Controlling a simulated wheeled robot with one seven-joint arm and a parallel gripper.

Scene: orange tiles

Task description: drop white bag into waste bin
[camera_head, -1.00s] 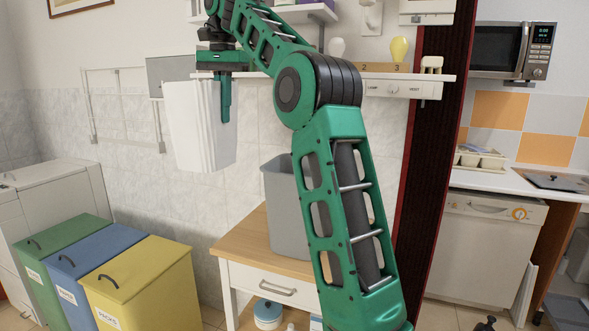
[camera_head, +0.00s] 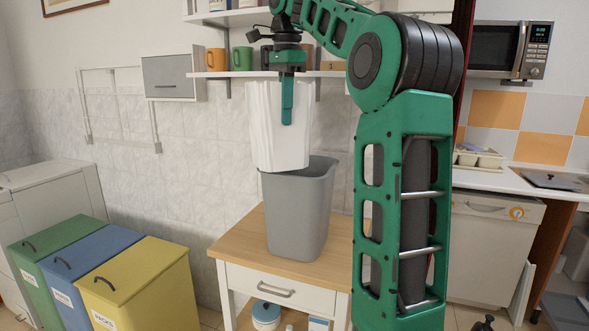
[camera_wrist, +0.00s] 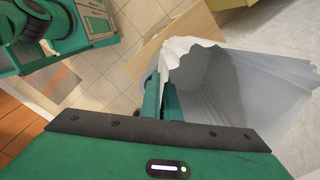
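The white bag (camera_head: 275,135) hangs upright from my gripper (camera_head: 287,105), with its lower end at or just above the rim of the grey waste bin (camera_head: 298,215) in the head view. The bin stands upright on a wooden-topped cabinet. In the wrist view the bag (camera_wrist: 205,85) is open at the top, and my gripper (camera_wrist: 165,100) has its fingers close together at the bag's rim, pinching it. Whether the bag's bottom is inside the bin mouth or behind it I cannot tell.
The cabinet (camera_head: 235,248) has bare top left of the bin. Green, blue and yellow (camera_head: 140,285) lidded bins stand at the lower left. A shelf with mugs (camera_head: 242,60) is close behind my gripper. A small wall cabinet (camera_head: 170,77) hangs left.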

